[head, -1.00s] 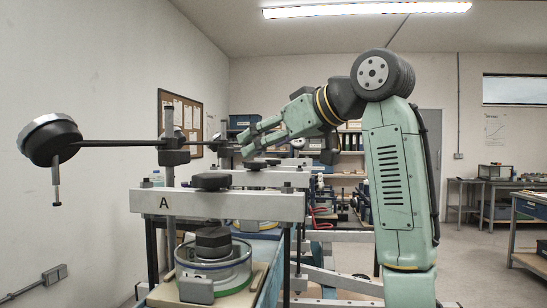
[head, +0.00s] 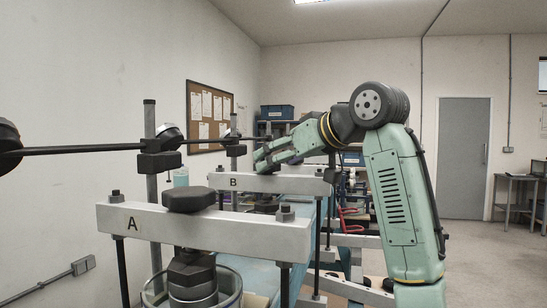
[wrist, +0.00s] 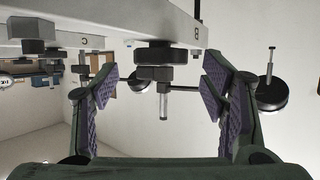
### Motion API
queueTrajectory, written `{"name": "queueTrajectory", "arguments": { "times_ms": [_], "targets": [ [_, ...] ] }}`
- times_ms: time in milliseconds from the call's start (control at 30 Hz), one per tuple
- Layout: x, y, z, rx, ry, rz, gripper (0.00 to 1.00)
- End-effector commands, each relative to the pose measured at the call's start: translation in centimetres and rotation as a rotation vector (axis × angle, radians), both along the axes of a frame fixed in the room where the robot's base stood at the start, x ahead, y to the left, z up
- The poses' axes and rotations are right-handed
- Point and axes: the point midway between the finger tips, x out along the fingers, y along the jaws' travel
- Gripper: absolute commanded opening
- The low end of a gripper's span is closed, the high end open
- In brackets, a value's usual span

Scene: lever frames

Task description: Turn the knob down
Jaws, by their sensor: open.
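A grey beam marked B (head: 285,184) lies ahead, with my gripper (head: 262,160) just above it. In the wrist view, which looks upside down, beam B (wrist: 105,22) crosses the top. A black knob (wrist: 153,55) sits against its upper side and appears between the fingers of my open gripper (wrist: 158,92), with clear space on both sides. I cannot tell which knob the task names.
Upright posts (head: 150,125) carry clamps and long black rods (head: 85,149); a round weight (head: 8,145) is at the left edge. Another weight (wrist: 272,95) is right of my fingers in the wrist view. Under beam A stands a clear ring with a black block. Open floor lies to the right.

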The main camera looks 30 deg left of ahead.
Motion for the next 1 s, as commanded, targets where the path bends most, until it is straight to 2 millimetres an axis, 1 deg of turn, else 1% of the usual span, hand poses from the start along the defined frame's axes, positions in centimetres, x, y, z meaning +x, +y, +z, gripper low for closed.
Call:
{"name": "queueTrajectory", "arguments": {
  "times_ms": [100, 200, 533, 1000],
  "targets": [
    [0.5, 1.4, -0.4, 0.000, 0.001, 0.001, 0.66],
    [0.7, 2.0, -0.8, -0.001, 0.001, 0.001, 0.66],
    [0.8, 2.4, -1.0, 0.001, 0.000, 0.000, 0.66],
    [0.8, 2.3, -1.0, 0.001, 0.000, 0.000, 0.36]
  ]
}}
